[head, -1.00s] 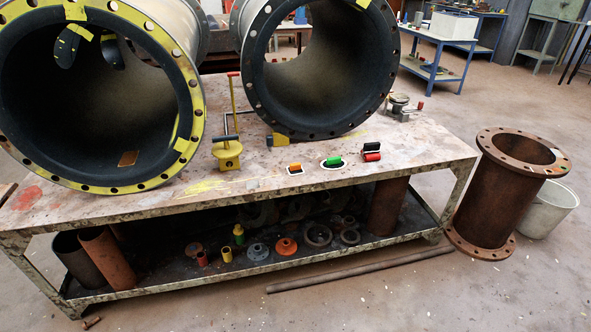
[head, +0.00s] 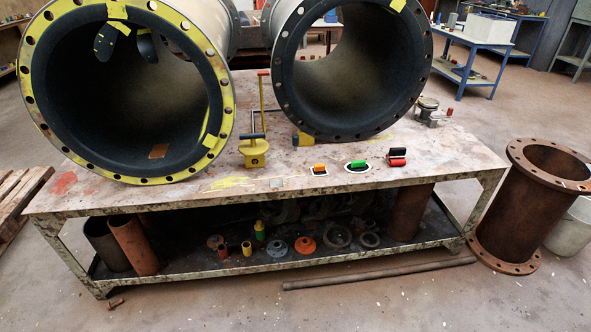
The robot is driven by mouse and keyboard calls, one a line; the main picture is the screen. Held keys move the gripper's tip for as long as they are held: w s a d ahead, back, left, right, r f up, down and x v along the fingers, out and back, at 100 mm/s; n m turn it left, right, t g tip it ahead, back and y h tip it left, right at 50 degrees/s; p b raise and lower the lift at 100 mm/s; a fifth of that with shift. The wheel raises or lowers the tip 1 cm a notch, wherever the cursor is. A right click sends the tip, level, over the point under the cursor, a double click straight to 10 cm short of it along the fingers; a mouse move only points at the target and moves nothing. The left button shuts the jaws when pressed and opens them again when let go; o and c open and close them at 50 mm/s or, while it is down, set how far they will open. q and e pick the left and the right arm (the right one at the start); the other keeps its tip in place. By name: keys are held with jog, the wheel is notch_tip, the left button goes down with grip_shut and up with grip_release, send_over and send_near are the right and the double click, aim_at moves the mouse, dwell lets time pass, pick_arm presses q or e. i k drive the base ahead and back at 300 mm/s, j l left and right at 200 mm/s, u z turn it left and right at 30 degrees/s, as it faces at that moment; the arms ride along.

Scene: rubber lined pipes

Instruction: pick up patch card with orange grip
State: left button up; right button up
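The patch card with the orange grip (head: 319,169) lies on the front part of the stained table top (head: 283,183). It is small, with a pale card edge showing around the orange grip. To its right lies a card with a green grip (head: 357,164). Further right is a black item with a red grip (head: 397,161). Neither of my grippers is in the head view.
Two large black-lined pipes stand behind; the left one has a yellow flange (head: 222,104). A yellow tool with an upright handle (head: 253,151) stands left of the cards. A rusty flanged pipe (head: 510,215) stands right of the table. The table's front edge is clear.

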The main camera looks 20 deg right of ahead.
aim_at(319, 170)
jog(key=i+l+u, duration=0.1)
jog(key=l+u, duration=0.5)
jog(key=u, duration=0.2)
jog(key=i+l+u, duration=0.1)
jog(key=l+u, duration=0.55)
jog(key=u, duration=0.15)
